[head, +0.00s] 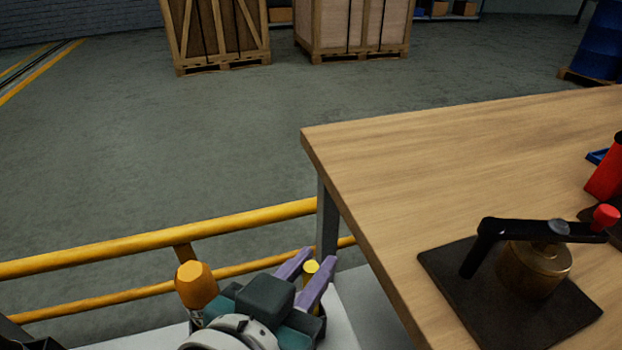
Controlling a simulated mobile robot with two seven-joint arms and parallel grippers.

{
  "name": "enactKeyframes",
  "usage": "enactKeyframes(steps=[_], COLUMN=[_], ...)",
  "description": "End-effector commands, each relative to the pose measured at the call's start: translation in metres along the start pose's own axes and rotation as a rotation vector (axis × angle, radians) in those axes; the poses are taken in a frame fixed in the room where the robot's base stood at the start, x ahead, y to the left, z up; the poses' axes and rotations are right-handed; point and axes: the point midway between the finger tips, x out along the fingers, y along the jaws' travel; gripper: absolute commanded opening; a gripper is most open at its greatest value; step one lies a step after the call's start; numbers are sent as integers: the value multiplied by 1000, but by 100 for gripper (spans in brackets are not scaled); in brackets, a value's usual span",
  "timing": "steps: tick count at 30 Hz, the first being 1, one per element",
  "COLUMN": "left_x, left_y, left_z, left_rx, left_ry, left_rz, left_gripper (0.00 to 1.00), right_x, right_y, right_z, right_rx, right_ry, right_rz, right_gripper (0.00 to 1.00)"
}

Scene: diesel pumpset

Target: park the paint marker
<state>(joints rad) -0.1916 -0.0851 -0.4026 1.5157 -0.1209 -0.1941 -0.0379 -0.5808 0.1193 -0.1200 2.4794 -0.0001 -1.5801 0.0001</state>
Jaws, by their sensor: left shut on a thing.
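My left gripper (307,282), with two pale purple fingers, is low in the middle of the head view, left of the wooden table's near corner. It is shut on a slim yellow thing, which I take to be the paint marker (311,267). My right gripper is not in view. No holder for the marker can be made out.
The wooden table (450,130) fills the right side. On it, a dark plate (450,268) carries a brass part with a black handle. A yellow rail (120,252) runs behind my gripper. An orange-topped object (196,285) stands left of it. Crates (215,35) stand far back.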

Motion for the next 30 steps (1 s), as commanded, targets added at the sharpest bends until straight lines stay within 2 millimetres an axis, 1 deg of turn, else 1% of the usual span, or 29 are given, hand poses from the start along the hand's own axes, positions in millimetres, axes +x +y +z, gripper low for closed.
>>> enactKeyframes(steps=[12, 30], left_x=[0, 0], left_y=[0, 0], left_z=[0, -1], left_rx=[0, 0], left_ry=[1, 1], left_rz=[0, 0], left_gripper=[0, 0], right_x=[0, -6], right_y=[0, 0], right_z=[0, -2], right_rx=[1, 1], right_ry=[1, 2], right_rz=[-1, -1], right_gripper=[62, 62])
